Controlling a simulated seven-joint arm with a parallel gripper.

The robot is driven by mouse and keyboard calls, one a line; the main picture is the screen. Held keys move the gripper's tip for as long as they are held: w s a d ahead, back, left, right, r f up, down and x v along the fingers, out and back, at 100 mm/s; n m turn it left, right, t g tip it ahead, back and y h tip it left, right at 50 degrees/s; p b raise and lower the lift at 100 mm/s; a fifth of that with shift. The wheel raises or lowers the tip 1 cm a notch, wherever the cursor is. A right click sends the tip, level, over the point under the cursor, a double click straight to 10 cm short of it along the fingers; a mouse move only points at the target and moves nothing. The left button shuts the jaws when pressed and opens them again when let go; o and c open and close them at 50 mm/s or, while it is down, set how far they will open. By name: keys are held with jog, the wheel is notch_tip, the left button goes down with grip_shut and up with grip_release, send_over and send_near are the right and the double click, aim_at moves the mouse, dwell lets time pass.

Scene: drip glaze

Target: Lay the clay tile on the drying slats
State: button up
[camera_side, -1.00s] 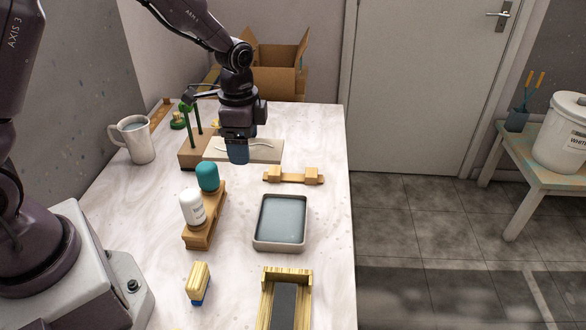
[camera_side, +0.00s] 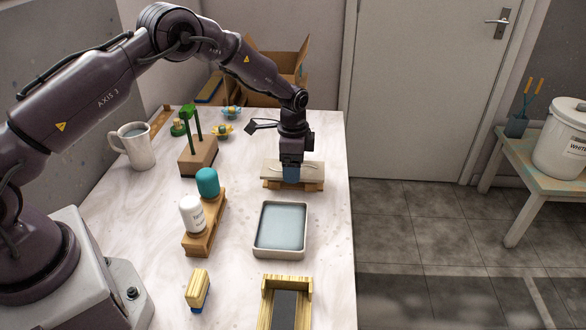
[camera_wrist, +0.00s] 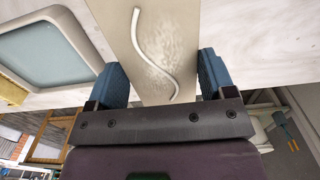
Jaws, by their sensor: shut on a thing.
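The clay tile (camera_side: 311,171) is a pale flat slab with a curved line on its face. My gripper (camera_side: 291,176) is shut on it, and the tile is held level at the drying slats. The wooden drying slats (camera_side: 292,187) show just under the tile; I cannot tell whether the tile touches them. In the wrist view the tile (camera_wrist: 155,50) lies between the two blue fingers of my gripper (camera_wrist: 163,82), with its white wavy line showing.
A tray of bluish liquid (camera_side: 282,229) stands in front of the slats. A bottle rack (camera_side: 205,236) with two bottles, a wooden block with green posts (camera_side: 198,156) and a mug (camera_side: 138,146) are to the left. The table's right edge is close to the slats.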

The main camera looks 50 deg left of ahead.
jog(key=shift+f, duration=0.8)
jog(key=shift+f, duration=0.1)
jog(key=o, duration=1)
notch_tip(320, 180, up, 12)
jog(key=shift+r, duration=0.2)
jog(key=s+d+r+n+t, duration=0.1)
jog(key=s+d+r+n, duration=0.1)
jog(key=s+r, duration=0.65)
jog(key=s+d+r+n+t, duration=0.15)
jog(key=s+r, duration=0.35)
jog(key=r, duration=0.6)
jog(key=s+d+n+t, duration=0.1)
jog(key=s+n+t, duration=0.2)
jog(key=s, duration=1.5)
jog(key=shift+s+d+r+n, duration=0.2)
jog(key=shift+s+d+n, duration=0.05)
jog(key=shift+n, duration=1)
